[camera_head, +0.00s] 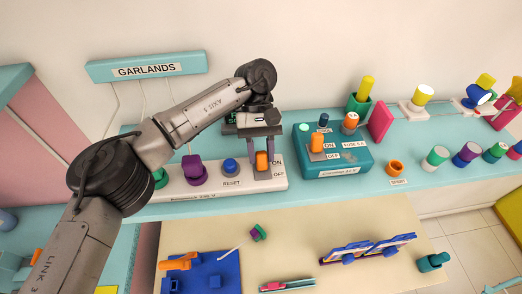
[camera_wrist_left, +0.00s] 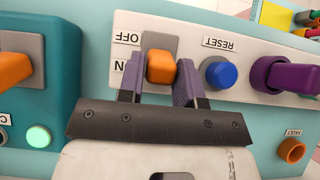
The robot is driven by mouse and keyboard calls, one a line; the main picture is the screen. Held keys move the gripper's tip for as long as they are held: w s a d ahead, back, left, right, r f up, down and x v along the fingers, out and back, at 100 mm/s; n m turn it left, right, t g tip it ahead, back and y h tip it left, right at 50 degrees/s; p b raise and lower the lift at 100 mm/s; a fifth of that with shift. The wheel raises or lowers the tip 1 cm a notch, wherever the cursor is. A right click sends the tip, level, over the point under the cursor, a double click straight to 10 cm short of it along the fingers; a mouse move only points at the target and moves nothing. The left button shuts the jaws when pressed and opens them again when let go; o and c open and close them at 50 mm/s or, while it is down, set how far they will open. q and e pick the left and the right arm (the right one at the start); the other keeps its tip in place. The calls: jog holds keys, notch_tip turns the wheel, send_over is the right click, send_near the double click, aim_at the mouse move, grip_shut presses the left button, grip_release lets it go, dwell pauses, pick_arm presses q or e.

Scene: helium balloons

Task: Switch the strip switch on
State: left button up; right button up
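The strip switch is an orange lever (camera_head: 262,160) on a grey plate at the right end of the white power strip (camera_head: 220,186). In the left wrist view the orange lever (camera_wrist_left: 161,67) stands between my left gripper's two fingers (camera_wrist_left: 160,82). The knob appears level with the ON label, with bare plate on the OFF side; its exact tilt is hard to judge. My left gripper (camera_head: 263,157) points down around the lever, with a narrow gap seeming to show beside it. Contact is unclear. My right gripper is out of view.
A blue RESET button (camera_head: 231,166) and a purple plug (camera_head: 194,170) sit left of the switch. A teal box (camera_head: 345,160) with its own orange switch (camera_head: 317,143) stands close on the right. The GARLANDS sign (camera_head: 146,67) is on the wall behind.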

aim_at(261, 151)
pick_arm(q)
jog(key=o, duration=0.4)
jog(key=shift+c, duration=0.2)
jog(key=shift+r, duration=0.1)
jog(key=shift+w+r, duration=0.4)
jog(key=shift+r, duration=0.05)
jog(key=p+v, duration=0.4)
jog(key=shift+w+r, duration=0.2)
jog(key=shift+r, duration=0.15)
jog(key=shift+w+a+r+p, duration=0.15)
jog(key=shift+w+r+p, duration=0.35)
jog(key=shift+p, duration=0.6)
